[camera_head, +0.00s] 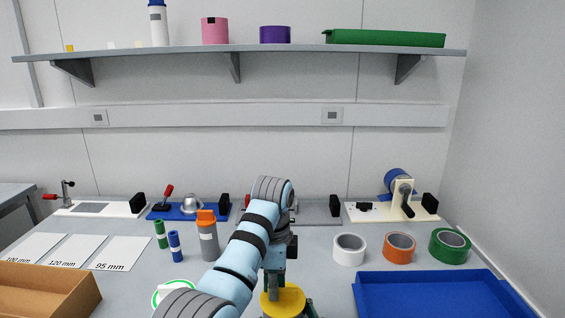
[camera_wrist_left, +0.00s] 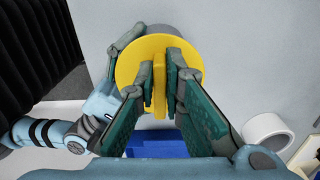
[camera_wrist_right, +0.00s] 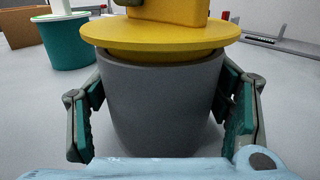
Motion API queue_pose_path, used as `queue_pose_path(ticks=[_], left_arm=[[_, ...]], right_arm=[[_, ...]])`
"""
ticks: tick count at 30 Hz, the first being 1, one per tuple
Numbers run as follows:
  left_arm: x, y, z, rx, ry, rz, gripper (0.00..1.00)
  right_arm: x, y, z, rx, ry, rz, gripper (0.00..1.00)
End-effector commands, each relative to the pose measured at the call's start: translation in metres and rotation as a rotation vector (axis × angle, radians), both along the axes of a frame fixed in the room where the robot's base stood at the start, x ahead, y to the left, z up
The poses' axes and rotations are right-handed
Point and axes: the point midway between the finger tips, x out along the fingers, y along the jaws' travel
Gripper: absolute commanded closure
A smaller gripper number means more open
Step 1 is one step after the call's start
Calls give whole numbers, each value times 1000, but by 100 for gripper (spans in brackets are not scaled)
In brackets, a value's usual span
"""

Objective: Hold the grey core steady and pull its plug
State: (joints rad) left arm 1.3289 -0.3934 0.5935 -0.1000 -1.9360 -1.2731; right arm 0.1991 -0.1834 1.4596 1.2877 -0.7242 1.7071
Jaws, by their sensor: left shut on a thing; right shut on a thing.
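The grey core (camera_wrist_right: 160,110) stands upright on the table in the right wrist view. My right gripper (camera_wrist_right: 160,122) is shut around its sides, one finger on each side. The yellow plug (camera_wrist_right: 160,35) sits at the core's top, with a band of yellow showing between its wide disc and the grey rim. My left gripper (camera_wrist_left: 160,75) is shut on the plug's upright tab (camera_wrist_left: 160,85). In the head view the plug's disc (camera_head: 283,303) lies under my left gripper (camera_head: 275,286) at the bottom edge. The core is hidden there.
A blue tray (camera_head: 430,295) lies at the right, with white (camera_head: 349,250), orange (camera_head: 399,248) and green (camera_head: 450,246) rolls behind it. A grey orange-capped cylinder (camera_head: 208,240) stands left of my arm. A cardboard box (camera_head: 50,290) is at far left. A green tub (camera_wrist_right: 70,45) stands near the core.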

Motion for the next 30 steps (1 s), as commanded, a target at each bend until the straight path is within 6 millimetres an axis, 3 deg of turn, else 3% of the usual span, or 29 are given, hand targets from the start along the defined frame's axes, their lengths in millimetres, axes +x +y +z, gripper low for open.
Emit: queue_pose_path(ticks=[30], left_arm=[[0,0,45,0,2,0,100]], right_arm=[[0,0,-2,-2,2,0,61]])
